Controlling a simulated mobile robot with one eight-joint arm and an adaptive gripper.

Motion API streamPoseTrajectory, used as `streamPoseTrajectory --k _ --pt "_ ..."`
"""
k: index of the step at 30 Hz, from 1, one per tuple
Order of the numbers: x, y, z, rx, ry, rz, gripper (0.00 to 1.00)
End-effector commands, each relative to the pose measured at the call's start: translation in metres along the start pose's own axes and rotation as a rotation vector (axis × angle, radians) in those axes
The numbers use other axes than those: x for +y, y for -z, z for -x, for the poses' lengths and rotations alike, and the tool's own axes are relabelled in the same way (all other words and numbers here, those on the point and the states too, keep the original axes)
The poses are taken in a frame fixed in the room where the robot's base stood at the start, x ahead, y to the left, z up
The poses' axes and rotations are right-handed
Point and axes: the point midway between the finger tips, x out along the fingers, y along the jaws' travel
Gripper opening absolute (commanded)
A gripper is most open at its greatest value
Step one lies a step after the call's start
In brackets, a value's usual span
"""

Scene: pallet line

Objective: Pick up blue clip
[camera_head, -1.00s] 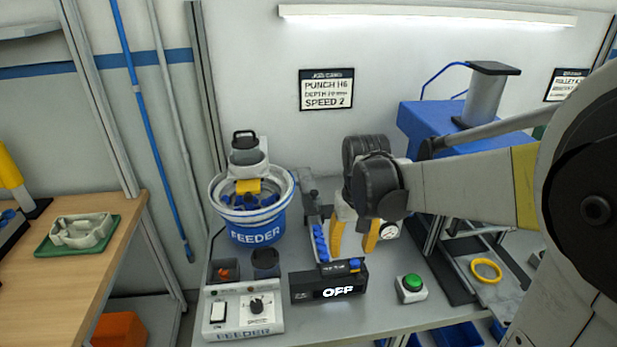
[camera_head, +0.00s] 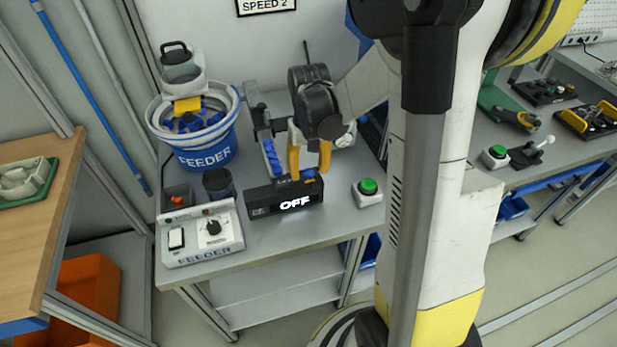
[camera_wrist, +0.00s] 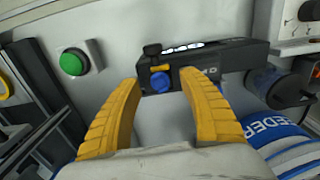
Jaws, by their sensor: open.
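A small blue clip (camera_wrist: 161,82) sits at the end of the black box with the lit OFF sign (camera_wrist: 232,60), beside a yellow-orange piece. In the head view the clip (camera_head: 309,175) shows at the box's upper right corner. My gripper (camera_head: 310,172) has yellow-orange fingers and is open above that corner. In the wrist view the clip lies between and just beyond the fingertips of my gripper (camera_wrist: 160,80), with no visible contact. More blue clips (camera_head: 271,158) line the rail behind the box.
A blue feeder bowl (camera_head: 205,158) stands at the back left, with its control box (camera_head: 203,235) in front. A green button (camera_head: 368,187) is right of the OFF box. The bench front edge is near, with bare top between.

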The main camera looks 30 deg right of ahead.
Motion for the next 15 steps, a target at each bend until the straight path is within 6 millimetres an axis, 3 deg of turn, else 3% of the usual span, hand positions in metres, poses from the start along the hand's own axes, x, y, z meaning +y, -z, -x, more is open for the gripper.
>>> streamPoseTrajectory --k 2,8,12,15 --pt "-0.0001 0.0 -0.009 0.0 0.0 0.0 0.5" --pt "-0.0001 -0.0002 -0.0082 0.0 0.0 0.0 0.5" --pt "-0.0002 -0.0002 -0.008 0.0 0.0 0.0 0.11" --pt "-0.0001 -0.0002 -0.008 0.0 0.0 0.0 0.1"
